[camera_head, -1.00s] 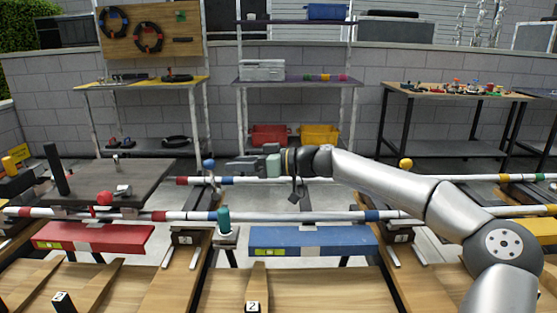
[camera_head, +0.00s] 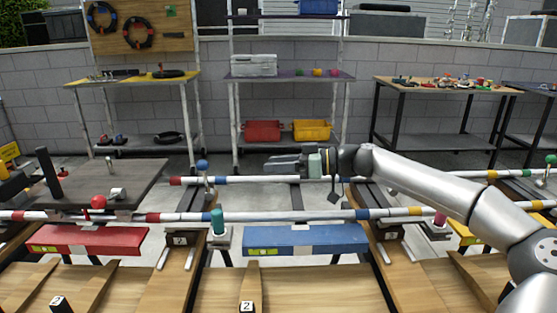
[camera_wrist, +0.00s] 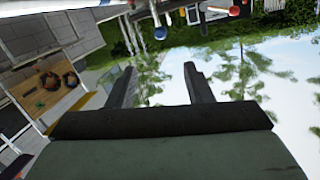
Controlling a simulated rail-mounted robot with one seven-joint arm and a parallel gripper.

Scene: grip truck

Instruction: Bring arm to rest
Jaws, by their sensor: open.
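My gripper (camera_head: 284,163) is held out level above the rails, pointing left, with my silver arm reaching in from the right. In the wrist view my gripper (camera_wrist: 155,84) has its two dark fingers apart with nothing between them. Beyond the fingers I see trees and sky, and the scene there is tilted. A dark cable or tag hangs under my wrist in the head view.
Striped rails (camera_head: 290,217) run across below the arm. A blue block (camera_head: 305,239) and a red block (camera_head: 90,239) sit in front. A dark platform (camera_head: 130,180) with a red ball knob (camera_head: 99,202) stands left. Shelves and a table (camera_head: 440,87) stand along the wall.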

